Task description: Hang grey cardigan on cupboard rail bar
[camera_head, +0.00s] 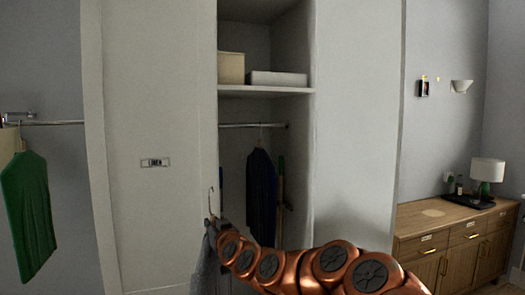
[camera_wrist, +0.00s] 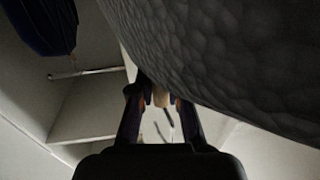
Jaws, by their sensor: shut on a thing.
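My gripper (camera_head: 211,224) is in front of the cupboard's left edge, shut on the hanger of the grey cardigan (camera_head: 204,266). The hanger's hook (camera_head: 211,199) stands up above the jaws. The cardigan hangs below, partly hidden by my arm. In the wrist view my gripper (camera_wrist: 160,99) has grey textured cloth close by on the upper right. The cupboard rail bar (camera_head: 238,125) runs under a shelf inside the open cupboard, above and right of my gripper and apart from the hook. The rail also shows in the wrist view (camera_wrist: 88,73).
A dark blue garment (camera_head: 261,200) hangs on the rail's right part; its left part is clear. The shelf (camera_head: 265,92) holds boxes. A closed white panel (camera_head: 150,110) stands left of the opening. A green garment (camera_head: 28,210) hangs far left. A wooden sideboard (camera_head: 440,218) stands right.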

